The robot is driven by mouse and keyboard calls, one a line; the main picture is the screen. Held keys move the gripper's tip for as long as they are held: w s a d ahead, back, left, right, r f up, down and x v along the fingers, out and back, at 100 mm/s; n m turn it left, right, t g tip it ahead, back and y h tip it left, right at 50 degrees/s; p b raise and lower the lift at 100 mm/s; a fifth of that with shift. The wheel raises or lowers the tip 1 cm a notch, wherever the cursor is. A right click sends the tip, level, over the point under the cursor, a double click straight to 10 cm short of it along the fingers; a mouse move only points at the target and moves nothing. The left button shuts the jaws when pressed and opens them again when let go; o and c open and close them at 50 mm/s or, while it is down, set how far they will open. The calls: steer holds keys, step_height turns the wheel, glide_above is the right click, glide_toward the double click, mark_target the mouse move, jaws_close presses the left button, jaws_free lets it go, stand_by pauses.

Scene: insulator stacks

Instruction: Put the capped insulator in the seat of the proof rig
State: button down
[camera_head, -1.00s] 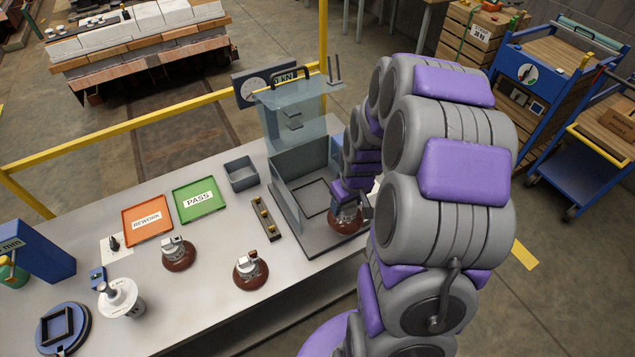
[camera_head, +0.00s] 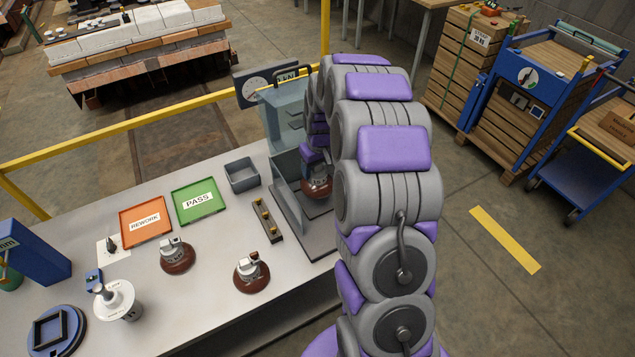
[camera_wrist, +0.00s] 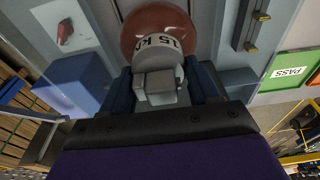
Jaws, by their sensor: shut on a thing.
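My gripper (camera_wrist: 165,88) is shut on the metal cap of a brown insulator (camera_wrist: 150,25), with a dark finger on each side of the cap. Part of a "kN" marking shows on the grey collar. In the head view the held insulator (camera_head: 317,189) hangs brown disc downward, inside the outline of the proof rig (camera_head: 287,206). The rig has a grey base, low side walls and a clear bluish guard. My arm hides much of the rig, and its seat cannot be made out. Whether the disc touches the rig, I cannot tell.
Two more brown insulators (camera_head: 177,257) (camera_head: 251,273) and a white one (camera_head: 118,302) stand on the bench. An orange REWORK tray (camera_head: 146,233), green PASS tray (camera_head: 185,209), grey bin (camera_head: 241,183) and narrow rack (camera_head: 268,226) lie left of the rig. A gauge (camera_head: 252,88) stands behind.

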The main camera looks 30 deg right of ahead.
mark_target(316, 182)
steer(key=shift+s+a+f, duration=0.1)
steer(key=shift+a+f, duration=0.15)
steer(key=shift+f, duration=0.45)
steer(key=f, duration=0.2)
steer(key=d+f+b, duration=0.1)
steer(key=f, duration=0.1)
steer(key=shift+d+f+b, duration=0.15)
steer(key=shift+b, duration=0.15)
steer(key=shift+f, duration=0.35)
steer(key=shift+a+b, duration=0.25)
steer(key=shift+b, duration=0.05)
steer(key=shift+a+f, duration=0.15)
steer(key=shift+a, duration=0.1)
steer(key=c, duration=0.6)
jaws_free()
steer(key=o, duration=0.4)
steer(key=shift+d, duration=0.25)
steer(key=shift+c, duration=0.2)
